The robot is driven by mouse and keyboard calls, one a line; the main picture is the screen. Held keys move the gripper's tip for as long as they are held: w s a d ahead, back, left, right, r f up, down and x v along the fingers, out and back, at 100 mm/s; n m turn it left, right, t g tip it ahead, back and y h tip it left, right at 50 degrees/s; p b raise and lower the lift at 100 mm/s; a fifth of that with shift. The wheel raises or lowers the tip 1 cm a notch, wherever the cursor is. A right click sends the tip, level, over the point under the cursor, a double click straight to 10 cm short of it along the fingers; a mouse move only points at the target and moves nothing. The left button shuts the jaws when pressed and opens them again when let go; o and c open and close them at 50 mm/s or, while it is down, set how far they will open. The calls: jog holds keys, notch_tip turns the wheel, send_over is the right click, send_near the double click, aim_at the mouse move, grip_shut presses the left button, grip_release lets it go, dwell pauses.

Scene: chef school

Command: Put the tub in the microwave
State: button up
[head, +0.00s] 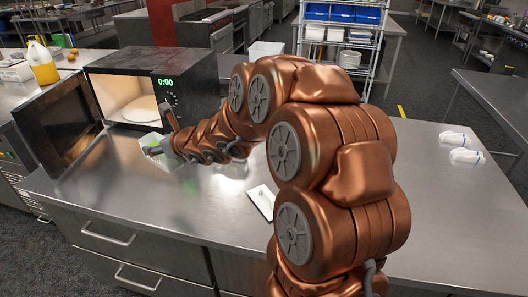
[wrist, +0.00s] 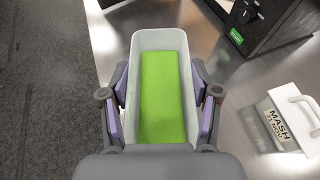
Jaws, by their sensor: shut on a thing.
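The tub (wrist: 158,40) is a pale, long, open container with a bright green filling inside. My gripper (wrist: 160,100) is shut on it, with one finger against each long side. In the head view my gripper (head: 160,148) holds the tub (head: 151,141) in front of the microwave, outside it and near the counter; whether it touches the counter cannot be told. The black microwave (head: 190,68) stands at the back left of the counter. Its door (head: 58,128) is swung wide open to the left. A pale round plate (head: 141,109) lies in its lit, otherwise empty-looking inside.
A white handled piece labelled MASH (wrist: 285,118) lies on the steel counter (head: 155,205), right of the tub. Two white wrapped items (head: 460,147) lie at the far right. A yellow-filled jug (head: 42,65) stands behind the microwave door. The right counter is mostly clear.

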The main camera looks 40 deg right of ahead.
jog(key=s+d+f+m+h+b, duration=0.25)
jog(key=s+d+f, duration=0.25)
jog(key=s+d, duration=0.65)
jog(key=s+d+f+m+h+b, duration=0.2)
jog(key=s+d+f+h+b, duration=0.3)
jog(key=d, duration=1.2)
jog(key=shift+y, duration=0.95)
jog(key=shift+w+d+f+p, duration=0.65)
jog(key=shift+w+d+p, duration=0.55)
jog(key=shift+w, duration=0.85)
jog(key=shift+w+d+f+p, duration=0.8)
jog(key=shift+w+d, duration=0.65)
jog(key=shift+w, duration=0.65)
jog(key=shift+w+d+f+p, duration=0.55)
jog(key=shift+w+d+p, duration=0.7)
jog(key=shift+w, duration=0.8)
jog(key=shift+d+f+b, duration=0.1)
jog(key=shift+f+b, duration=0.05)
jog(key=shift+b, duration=0.2)
jog(key=o, duration=1.5)
jog(key=shift+s+r, duration=0.1)
jog(key=shift+r, duration=0.1)
jog(key=b+v, duration=0.1)
jog(key=v, duration=1.1)
jog(key=shift+f+b, duration=0.15)
jog(key=shift+b, duration=0.2)
